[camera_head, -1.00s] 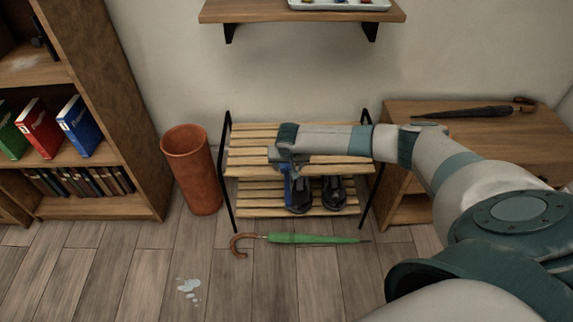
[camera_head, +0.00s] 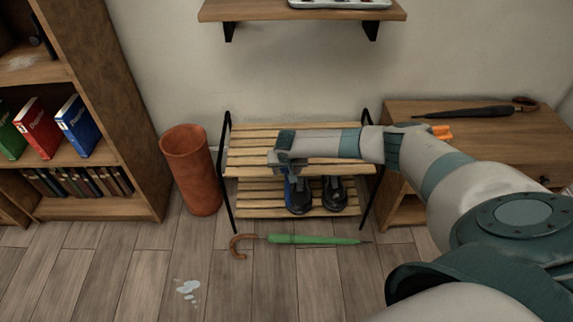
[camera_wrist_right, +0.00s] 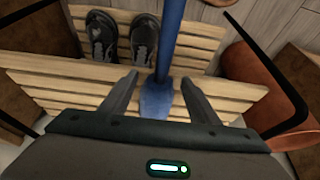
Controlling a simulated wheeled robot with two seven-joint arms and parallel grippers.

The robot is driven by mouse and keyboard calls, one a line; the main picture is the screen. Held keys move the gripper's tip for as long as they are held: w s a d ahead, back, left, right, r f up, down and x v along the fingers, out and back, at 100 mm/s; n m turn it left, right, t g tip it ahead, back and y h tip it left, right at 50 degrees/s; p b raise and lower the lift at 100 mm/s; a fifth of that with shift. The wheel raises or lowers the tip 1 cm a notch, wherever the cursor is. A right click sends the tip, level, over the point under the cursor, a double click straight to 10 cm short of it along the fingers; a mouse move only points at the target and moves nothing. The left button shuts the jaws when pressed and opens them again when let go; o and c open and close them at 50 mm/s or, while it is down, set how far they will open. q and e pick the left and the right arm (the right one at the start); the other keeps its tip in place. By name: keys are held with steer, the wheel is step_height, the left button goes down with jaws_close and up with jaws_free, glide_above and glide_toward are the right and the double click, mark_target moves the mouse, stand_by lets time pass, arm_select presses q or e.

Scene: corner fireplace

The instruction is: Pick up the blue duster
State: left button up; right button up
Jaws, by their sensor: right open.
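The blue duster (camera_wrist_right: 166,50) runs lengthwise through the right wrist view, between the two fingers of my right gripper (camera_wrist_right: 160,80). The fingers are apart, with one on each side of it and visible gaps. In the head view my right gripper (camera_head: 284,164) is at the front of the slatted shoe rack (camera_head: 255,143). There only a bit of the blue duster (camera_head: 290,192) shows below the gripper, beside the shoes; the rest is hidden. My left gripper is out of view.
Dark shoes (camera_head: 334,195) stand on the rack's lower shelf. A terracotta cylinder (camera_head: 190,170) stands left of the rack. A green umbrella (camera_head: 305,240) lies on the floor in front. A dark umbrella (camera_head: 470,112) and an orange object (camera_head: 441,132) are on the right cabinet.

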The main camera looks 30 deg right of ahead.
mark_target(289, 173)
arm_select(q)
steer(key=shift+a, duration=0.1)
arm_select(e)
steer(key=shift+c, duration=0.9)
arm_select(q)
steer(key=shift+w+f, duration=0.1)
arm_select(e)
steer(key=c, duration=1.1)
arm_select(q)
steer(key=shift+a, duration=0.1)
arm_select(e)
steer(key=shift+o, duration=0.2)
steer(key=shift+r, duration=0.6)
steer(key=r, duration=0.2)
steer(key=r+p, duration=0.1)
steer(key=shift+s+d+r, duration=0.15)
steer(key=shift+s+d, duration=0.15)
steer(key=shift+d, duration=0.05)
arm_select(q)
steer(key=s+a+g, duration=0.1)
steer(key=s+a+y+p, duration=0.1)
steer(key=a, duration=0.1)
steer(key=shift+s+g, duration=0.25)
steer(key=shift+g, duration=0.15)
arm_select(e)
steer(key=s+d+r, duration=0.6)
steer(key=s+d, duration=0.1)
steer(key=s, duration=0.1)
steer(key=shift+d+r, duration=0.15)
steer(key=shift+r, duration=0.1)
